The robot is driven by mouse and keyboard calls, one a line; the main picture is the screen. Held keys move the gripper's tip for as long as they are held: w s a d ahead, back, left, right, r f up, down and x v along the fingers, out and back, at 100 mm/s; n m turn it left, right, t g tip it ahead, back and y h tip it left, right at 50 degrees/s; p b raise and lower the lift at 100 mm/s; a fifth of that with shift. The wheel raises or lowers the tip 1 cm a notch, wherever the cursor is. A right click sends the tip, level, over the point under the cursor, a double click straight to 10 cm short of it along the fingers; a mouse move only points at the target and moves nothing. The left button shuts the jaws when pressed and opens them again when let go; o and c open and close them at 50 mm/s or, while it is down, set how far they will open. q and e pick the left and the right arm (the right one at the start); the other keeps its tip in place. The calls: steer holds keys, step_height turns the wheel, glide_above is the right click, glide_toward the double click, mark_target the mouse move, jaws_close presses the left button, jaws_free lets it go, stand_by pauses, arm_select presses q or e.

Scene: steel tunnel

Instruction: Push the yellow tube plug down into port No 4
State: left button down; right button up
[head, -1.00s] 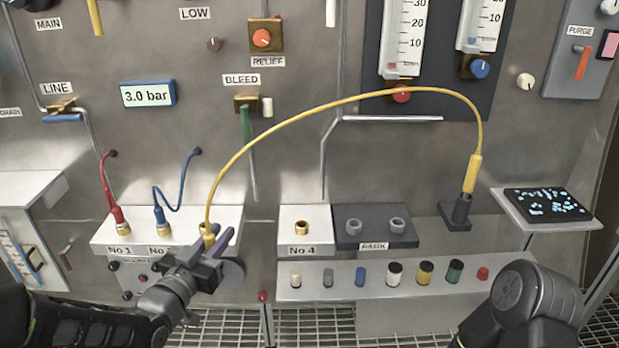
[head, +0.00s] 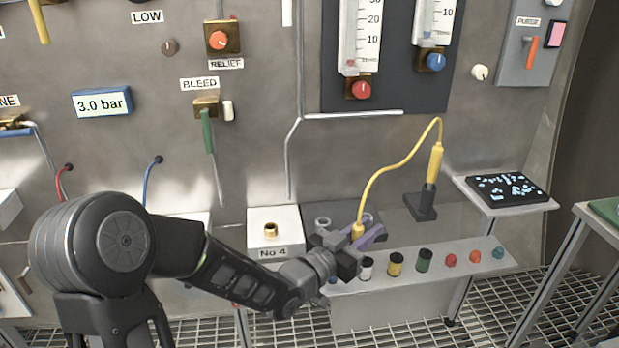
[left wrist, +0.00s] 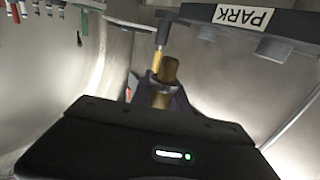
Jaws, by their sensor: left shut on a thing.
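The yellow tube plug (head: 357,231) is held in my left gripper (head: 366,240), which is shut on it in front of the dark PARK block. In the left wrist view a brass-coloured plug end (left wrist: 168,70) stands out from between the fingers. Port No 4 (head: 270,230) is a brass ring on a white block, to the left of the gripper and apart from the plug; its opening looks empty. The yellow tube (head: 389,166) arches from the plug to its other end (head: 435,162), upright in a dark holder (head: 421,205). My right gripper is not in view.
The PARK block, with its grey sockets (head: 323,223), is partly hidden behind my left gripper. A shelf (head: 478,262) with several coloured caps runs below it. A dark tray (head: 507,189) stands at the right. My left arm covers ports to the left.

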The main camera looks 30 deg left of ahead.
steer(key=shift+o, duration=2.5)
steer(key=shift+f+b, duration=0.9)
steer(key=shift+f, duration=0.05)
arm_select(q)
steer(key=a+r+n+y, duration=0.1)
steer(key=a+y, duration=0.3)
steer(key=a, duration=0.4)
steer(key=a+r+n+y+b, duration=0.1)
steer(key=a+n+y, duration=0.3)
steer(key=a, duration=0.4)
steer(key=w+a+r+n+y, duration=0.1)
steer(key=a+y, duration=0.3)
steer(key=a, duration=0.4)
steer(key=shift+a+r+n+g, duration=0.3)
steer(key=shift+r+n, duration=0.6)
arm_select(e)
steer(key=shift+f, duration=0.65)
